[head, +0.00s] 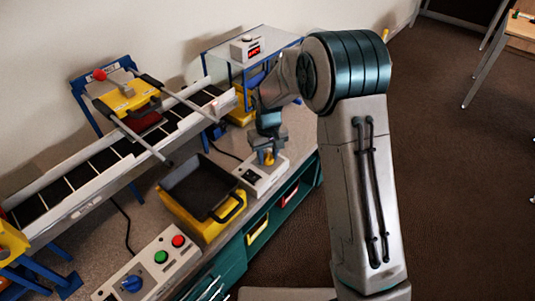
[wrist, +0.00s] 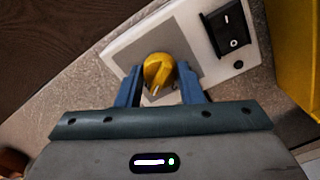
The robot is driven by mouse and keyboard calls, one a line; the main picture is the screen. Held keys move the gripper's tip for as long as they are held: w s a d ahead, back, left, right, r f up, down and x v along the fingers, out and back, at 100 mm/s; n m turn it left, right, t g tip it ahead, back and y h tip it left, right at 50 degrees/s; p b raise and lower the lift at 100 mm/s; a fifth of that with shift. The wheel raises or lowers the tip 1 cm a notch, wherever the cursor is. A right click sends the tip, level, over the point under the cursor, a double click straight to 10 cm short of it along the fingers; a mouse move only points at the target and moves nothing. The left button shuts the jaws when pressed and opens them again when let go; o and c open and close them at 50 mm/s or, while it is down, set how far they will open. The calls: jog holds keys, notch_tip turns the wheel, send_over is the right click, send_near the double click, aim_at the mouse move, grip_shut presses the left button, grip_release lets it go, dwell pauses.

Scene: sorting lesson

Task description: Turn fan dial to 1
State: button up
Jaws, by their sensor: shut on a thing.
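The fan dial is a yellow knob (wrist: 158,70) on a white control box with a grey plate, in the middle of the wrist view. A pale mark shows on its lower edge; I cannot read any numbers around it. My gripper (wrist: 159,83) has its blue fingers on either side of the knob and is shut on it. In the head view, my gripper (head: 266,150) points down at the control box (head: 257,184), right of the black tray, and the yellow knob (head: 266,158) shows partly below the fingers.
A black rocker switch (wrist: 229,30) sits on the same box. A black tray (head: 196,187) on a yellow base stands left of it. A panel with a blue dial, green and red buttons (head: 150,265) is at the front left. A conveyor (head: 100,158) runs along the back.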

aim_at(268, 154)
jog(key=n, duration=0.6)
jog(key=shift+r, duration=0.1)
jog(key=n+p, duration=0.1)
jog(key=n, duration=0.3)
jog(key=n+p, duration=0.1)
jog(key=n, duration=0.2)
jog(key=shift+r+n+p, duration=0.1)
jog(key=shift+n+p, duration=0.25)
jog(key=shift+n, duration=0.05)
jog(key=n+p, duration=0.2)
jog(key=n, duration=0.3)
jog(key=shift+w+n+p, duration=0.1)
jog(key=shift+n+p, duration=1.1)
jog(key=shift+n, duration=1)
jog(key=o, duration=1)
jog(key=shift+c, duration=0.2)
notch_tip(268, 154, up, 14)
jog(key=shift+f, duration=0.2)
